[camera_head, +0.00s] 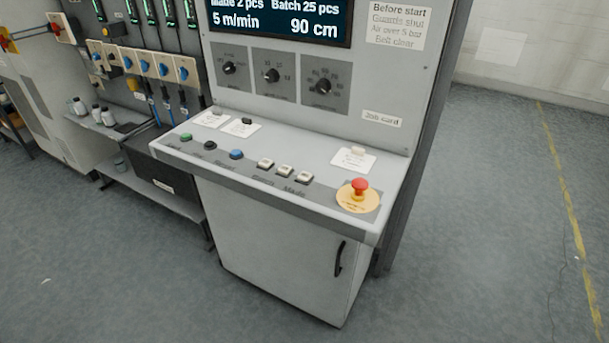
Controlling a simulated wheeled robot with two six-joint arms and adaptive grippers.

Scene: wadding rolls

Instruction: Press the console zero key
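The grey console (325,207) stands in the middle of the view with a sloping key shelf. On the shelf, from the left, are a green button (186,137), a black button (210,145) and a blue button (236,154). Right of them sit three pale keys: the left one (266,163), the middle one (285,170) and the right one (304,177). The lettering below them is mostly blurred; one word seems to read "Made". I cannot tell which key is the zero key. Neither gripper is in view.
A red mushroom button (360,187) on a yellow disc sits at the shelf's right end. A pale switch (357,152) on a white label is behind it. Three dark knobs and a display (280,20) reading "Made 2 pcs" are above. Open floor (470,240) lies to the right.

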